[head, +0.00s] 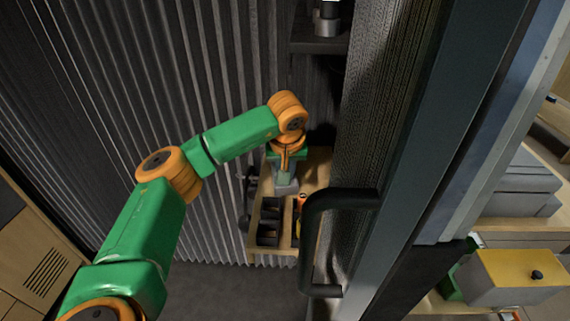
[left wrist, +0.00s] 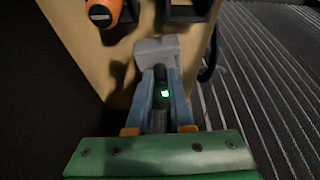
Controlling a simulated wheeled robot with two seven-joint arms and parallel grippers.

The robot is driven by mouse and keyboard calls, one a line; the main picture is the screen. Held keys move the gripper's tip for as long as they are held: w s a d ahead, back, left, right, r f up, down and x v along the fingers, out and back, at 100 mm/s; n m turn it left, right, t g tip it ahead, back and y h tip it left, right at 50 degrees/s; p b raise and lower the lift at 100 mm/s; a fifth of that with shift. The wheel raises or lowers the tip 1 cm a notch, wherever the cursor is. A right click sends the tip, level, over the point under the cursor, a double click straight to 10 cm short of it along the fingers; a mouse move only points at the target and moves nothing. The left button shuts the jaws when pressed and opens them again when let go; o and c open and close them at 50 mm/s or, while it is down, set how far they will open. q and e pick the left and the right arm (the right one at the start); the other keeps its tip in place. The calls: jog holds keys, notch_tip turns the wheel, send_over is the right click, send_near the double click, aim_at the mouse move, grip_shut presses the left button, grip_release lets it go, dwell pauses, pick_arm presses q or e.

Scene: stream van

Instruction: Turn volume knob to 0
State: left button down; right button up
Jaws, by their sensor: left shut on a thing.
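My left gripper (left wrist: 162,98) has its two blue fingers closed around a narrow dark part with a small green light (left wrist: 165,93). A pale grey block-like body (left wrist: 157,46) is right at the fingertips, on a light wooden shelf. I cannot tell from its shape whether the dark part is the volume knob, and no scale or number is readable. In the head view my green and orange left arm comes in from the left, and the left gripper (head: 286,187) points down at the shelf. My right gripper is not in view.
The wooden shelf (head: 318,168) carries black holders (head: 268,222) and an orange tool (left wrist: 104,10) close by. A black handle (head: 345,197) on a large door stands just right of the shelf. Corrugated dark wall (head: 215,60) lies behind. A yellow-topped box (head: 515,275) is far right.

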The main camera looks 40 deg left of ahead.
pick_arm(q)
jog(key=shift+n+p, duration=0.3)
jog(key=shift+n, duration=0.3)
jog(key=c, duration=0.8)
grip_release()
jog(key=v, duration=0.3)
jog(key=shift+d+r, duration=0.15)
jog(key=shift+r, duration=0.25)
jog(key=s+d, duration=0.2)
jog(key=s, duration=0.1)
jog(key=s+d+b, duration=0.1)
jog(key=s+d, duration=0.2)
jog(key=s+d+r+b, duration=0.1)
jog(key=s+d, duration=0.2)
jog(key=shift+s+d, duration=0.15)
jog(key=shift+d, duration=0.1)
jog(key=shift+f, duration=0.1)
